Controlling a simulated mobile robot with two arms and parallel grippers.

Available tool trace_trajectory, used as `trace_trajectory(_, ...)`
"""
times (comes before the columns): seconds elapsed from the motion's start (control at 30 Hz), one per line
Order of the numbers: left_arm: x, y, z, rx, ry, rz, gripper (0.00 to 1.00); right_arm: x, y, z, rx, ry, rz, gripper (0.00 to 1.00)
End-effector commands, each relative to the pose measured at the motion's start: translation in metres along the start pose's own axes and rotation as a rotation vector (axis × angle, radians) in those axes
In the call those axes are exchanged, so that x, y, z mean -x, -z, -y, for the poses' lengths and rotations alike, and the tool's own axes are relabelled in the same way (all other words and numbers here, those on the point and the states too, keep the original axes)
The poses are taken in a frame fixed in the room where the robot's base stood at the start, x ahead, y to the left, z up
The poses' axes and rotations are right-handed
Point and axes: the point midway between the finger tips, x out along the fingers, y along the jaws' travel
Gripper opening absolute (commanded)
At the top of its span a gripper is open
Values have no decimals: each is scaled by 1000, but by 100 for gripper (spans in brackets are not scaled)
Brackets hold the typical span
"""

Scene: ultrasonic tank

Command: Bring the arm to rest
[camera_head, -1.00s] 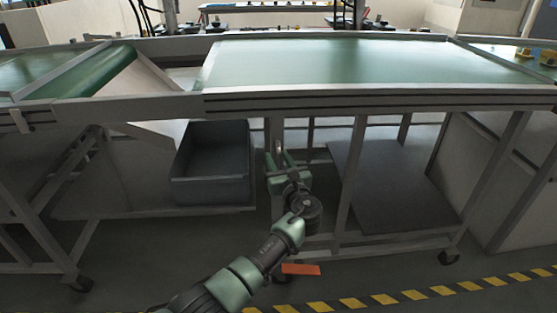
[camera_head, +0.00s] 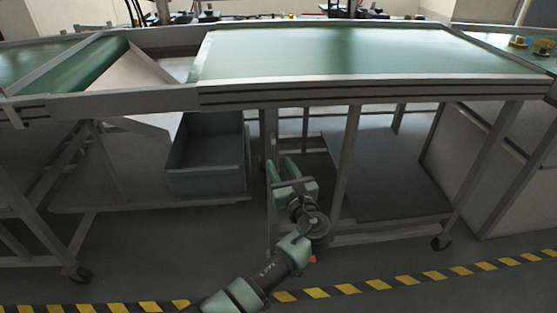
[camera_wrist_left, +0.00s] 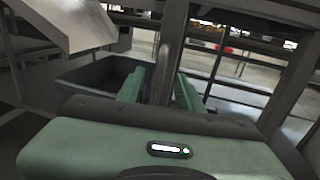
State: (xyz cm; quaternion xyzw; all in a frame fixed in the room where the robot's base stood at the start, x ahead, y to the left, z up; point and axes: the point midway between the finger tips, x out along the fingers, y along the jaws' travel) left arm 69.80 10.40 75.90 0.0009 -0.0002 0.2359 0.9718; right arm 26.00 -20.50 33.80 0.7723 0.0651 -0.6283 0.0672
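My left gripper (camera_head: 281,169) is in front of the workbench frame, below the level of the green tabletop in the head view. Its two green fingers stand apart with nothing between them. In the left wrist view the left gripper (camera_wrist_left: 158,92) also shows its fingers spread and empty, with a bench leg beyond them. My right gripper is in neither view.
A bench with a green top (camera_head: 350,52) spans the view above the gripper. A grey bin (camera_head: 207,181) stands on a lower shelf left of the gripper. A grey lower shelf (camera_head: 385,170) lies to the right. Yellow-black tape (camera_head: 390,283) crosses the floor.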

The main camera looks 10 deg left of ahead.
Motion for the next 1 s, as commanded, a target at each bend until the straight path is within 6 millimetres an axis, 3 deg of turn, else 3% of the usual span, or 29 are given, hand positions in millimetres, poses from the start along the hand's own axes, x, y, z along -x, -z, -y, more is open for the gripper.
trace_trajectory(0.37,0,0,0,1,0,-1,36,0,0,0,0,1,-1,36)
trace_trajectory(0.47,2,12,-4,30,-2,-29,36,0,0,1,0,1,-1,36)
trace_trajectory(0.57,7,50,-18,132,-14,-122,36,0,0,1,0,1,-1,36)
trace_trajectory(0.77,47,176,-73,544,-145,-438,36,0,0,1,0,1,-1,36)
trace_trajectory(0.9,98,261,-118,878,-339,-640,36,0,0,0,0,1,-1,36)
trace_trajectory(1.0,142,313,-153,1124,-531,-750,36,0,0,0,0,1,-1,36)
